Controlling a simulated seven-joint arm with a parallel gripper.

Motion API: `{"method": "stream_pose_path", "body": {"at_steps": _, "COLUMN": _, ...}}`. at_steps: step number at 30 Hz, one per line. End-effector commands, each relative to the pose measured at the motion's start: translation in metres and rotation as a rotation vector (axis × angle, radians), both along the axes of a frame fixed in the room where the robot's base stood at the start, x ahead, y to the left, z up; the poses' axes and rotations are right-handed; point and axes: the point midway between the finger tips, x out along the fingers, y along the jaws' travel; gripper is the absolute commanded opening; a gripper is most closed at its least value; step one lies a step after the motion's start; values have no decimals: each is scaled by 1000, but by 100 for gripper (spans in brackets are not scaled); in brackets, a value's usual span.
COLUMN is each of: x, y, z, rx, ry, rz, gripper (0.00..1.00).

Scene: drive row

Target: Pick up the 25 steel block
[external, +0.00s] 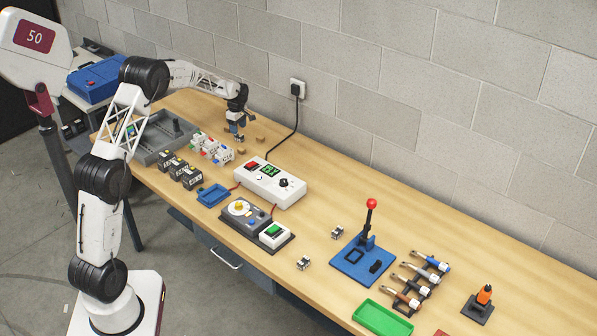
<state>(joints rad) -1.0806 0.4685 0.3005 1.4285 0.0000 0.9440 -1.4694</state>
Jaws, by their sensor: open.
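My gripper (238,134) hangs low over the back left of the wooden bench, near the wall. It is open and looks empty; its fingers are small in this view. Two small tan blocks (260,139) lie close to it. Two small grey metallic blocks stand far to its right: one near the front edge (303,263) and one further back (337,232). I cannot read a 25 on any block, so I cannot tell which is the 25 steel block.
A grey tray (160,150), dark blocks (180,170), and white-and-coloured parts (212,149) stand left of centre. A white control box (270,183) has a cable to the wall socket (297,88). A blue lever press (366,258) and green tray (382,318) stand right. The back right bench is clear.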

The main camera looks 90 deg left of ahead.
Motion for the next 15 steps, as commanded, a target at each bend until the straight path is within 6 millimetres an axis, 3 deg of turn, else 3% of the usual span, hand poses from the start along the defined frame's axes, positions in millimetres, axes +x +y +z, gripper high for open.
{"method": "stream_pose_path", "body": {"at_steps": 15, "x": 0, "y": 1, "z": -46, "rx": -2, "ry": 1, "rz": 0, "gripper": 57}}
